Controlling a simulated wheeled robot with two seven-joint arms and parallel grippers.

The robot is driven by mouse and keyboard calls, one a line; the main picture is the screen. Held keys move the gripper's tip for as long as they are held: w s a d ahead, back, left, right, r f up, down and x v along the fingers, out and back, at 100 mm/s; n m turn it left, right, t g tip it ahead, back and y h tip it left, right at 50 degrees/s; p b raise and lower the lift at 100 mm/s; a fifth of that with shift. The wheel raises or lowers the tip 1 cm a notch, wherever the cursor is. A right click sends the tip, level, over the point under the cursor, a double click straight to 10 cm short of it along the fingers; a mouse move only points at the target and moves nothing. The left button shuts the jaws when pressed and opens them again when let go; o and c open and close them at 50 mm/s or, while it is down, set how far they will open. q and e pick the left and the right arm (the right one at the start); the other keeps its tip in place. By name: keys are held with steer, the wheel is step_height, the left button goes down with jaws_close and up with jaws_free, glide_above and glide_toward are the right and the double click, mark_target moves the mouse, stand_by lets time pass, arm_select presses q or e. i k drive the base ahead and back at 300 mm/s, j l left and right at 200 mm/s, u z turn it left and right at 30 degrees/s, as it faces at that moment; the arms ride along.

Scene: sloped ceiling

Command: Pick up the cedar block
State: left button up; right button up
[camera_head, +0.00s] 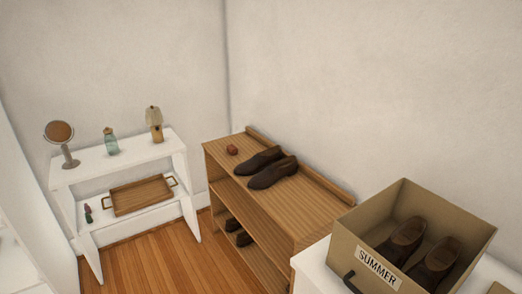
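A small reddish-brown block (232,150), which may be the cedar block, sits on top of the wooden shoe rack (312,208), near its far left end. It lies just left of a pair of dark brown shoes (265,167) and looks apart from them. It is too small to make out its exact shape or grain. Neither of my grippers is in view.
A box labelled SUMMER (376,268) with brown shoes stands on a white surface (312,272) at the right. A white shelf unit (90,172) at the left holds a round mirror (60,133), bottles and a wooden tray (140,194). Wooden floor (150,262) between is clear.

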mark_target(233, 149)
steer(key=i+j+z, duration=0.2)
steer(key=z, duration=0.15)
steer(key=i+j+z, duration=0.2)
steer(key=z, duration=0.2)
steer(key=i+j+z, duration=0.15)
steer(key=j, duration=0.3)
steer(key=i+j+z, duration=0.1)
steer(key=j, duration=0.35)
steer(key=i+j+z, duration=0.15)
steer(key=j, duration=0.35)
steer(key=i+j+z, duration=0.1)
steer(key=j, duration=0.35)
steer(key=i+j, duration=0.1)
steer(key=j, duration=0.35)
steer(key=i+j, duration=0.1)
steer(key=j, duration=0.3)
steer(key=i+j, duration=0.1)
steer(key=j, duration=0.35)
steer(key=i+j, duration=0.15)
steer(key=j, duration=0.25)
steer(key=i+j, duration=0.1)
steer(key=j, duration=0.35)
steer(key=i+j+z, duration=0.1)
steer(key=j, duration=0.3)
